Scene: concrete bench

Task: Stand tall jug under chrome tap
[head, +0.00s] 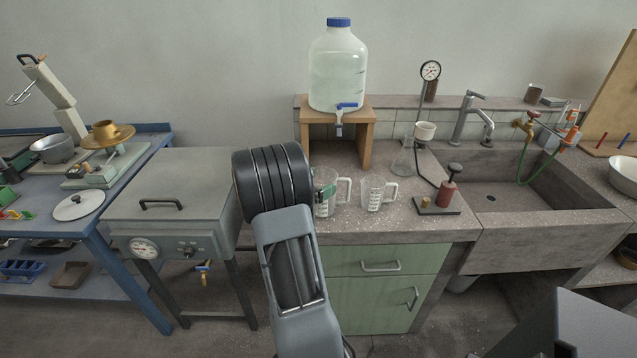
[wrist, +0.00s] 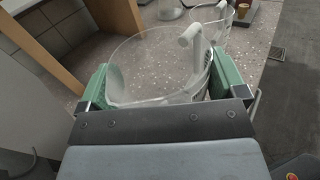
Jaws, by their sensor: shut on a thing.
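A clear jug with a white handle (head: 325,207), the taller of two, stands at the left end of the concrete bench top, partly hidden by my arm. It fills the wrist view (wrist: 150,62), looking empty. My gripper (wrist: 160,82) is shut on it, one green pad on each side; one pad shows in the head view (head: 327,192). I cannot tell whether its base touches the bench. The chrome tap (head: 466,114) rises behind the concrete sink (head: 545,215), well to the right of the jug.
A shorter clear jug (head: 374,194) stands just right of the held one. Farther right are a red-bodied device on a dark plate (head: 447,192) and a flask with a funnel (head: 407,155). A wooden stand (head: 366,140) bears a large water bottle (head: 338,70). The sink basin looks empty.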

